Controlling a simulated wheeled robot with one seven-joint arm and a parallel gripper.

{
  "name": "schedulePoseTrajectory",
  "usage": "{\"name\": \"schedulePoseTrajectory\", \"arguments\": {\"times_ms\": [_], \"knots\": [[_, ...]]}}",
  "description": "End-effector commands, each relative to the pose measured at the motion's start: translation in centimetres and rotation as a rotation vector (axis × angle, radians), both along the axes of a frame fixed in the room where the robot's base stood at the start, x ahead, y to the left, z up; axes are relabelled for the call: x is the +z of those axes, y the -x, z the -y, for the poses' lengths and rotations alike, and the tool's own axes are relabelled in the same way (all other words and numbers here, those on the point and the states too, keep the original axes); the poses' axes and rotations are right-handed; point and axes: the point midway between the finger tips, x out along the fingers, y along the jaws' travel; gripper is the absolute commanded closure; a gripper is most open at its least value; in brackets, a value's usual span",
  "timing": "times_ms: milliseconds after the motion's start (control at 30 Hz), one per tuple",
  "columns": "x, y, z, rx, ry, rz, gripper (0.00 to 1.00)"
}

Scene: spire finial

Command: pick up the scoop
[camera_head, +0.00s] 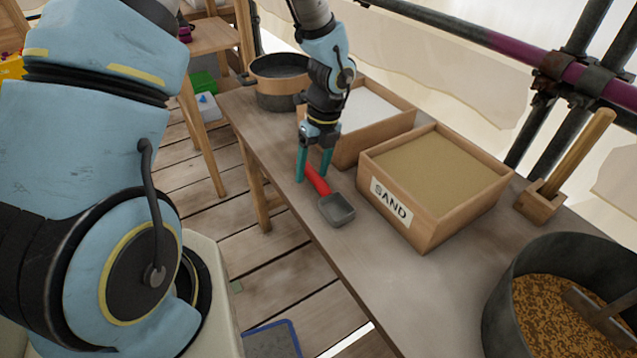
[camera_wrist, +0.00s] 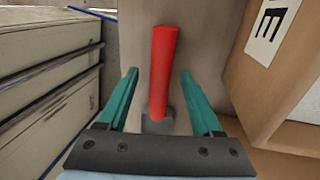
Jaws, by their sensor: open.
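The scoop has a red handle (camera_head: 317,180) and a grey metal pan (camera_head: 337,210). It lies on the wooden bench (camera_head: 290,215) in front of the sand box. My gripper (camera_head: 313,178) is open, pointing down over the handle, with its teal fingers apart. In the wrist view the red handle (camera_wrist: 163,70) runs lengthwise between the two fingers of my gripper (camera_wrist: 160,78), with space on both sides. Only a small grey part of the pan shows there, at the lower end of the handle. I cannot tell the exact height of the fingertips above the bench.
A wooden box labelled SAND (camera_head: 435,175) stands right of the scoop, and a box of white material (camera_head: 370,110) stands behind my gripper. A round sieve (camera_head: 280,75) is at the far end.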

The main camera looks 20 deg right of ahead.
Motion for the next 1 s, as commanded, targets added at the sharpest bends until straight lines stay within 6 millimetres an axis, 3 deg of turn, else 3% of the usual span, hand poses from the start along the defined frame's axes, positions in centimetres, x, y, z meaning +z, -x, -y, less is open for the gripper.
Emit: {"name": "schedulePoseTrajectory", "arguments": {"times_ms": [133,733,1000], "knots": [[0.01,-0.01,0.00,0.000,0.000,0.000,0.33],[0.04,-0.02,-0.01,0.001,0.000,0.000,1.00],[0.04,-0.02,-0.01,0.001,0.000,0.000,1.00]]}}
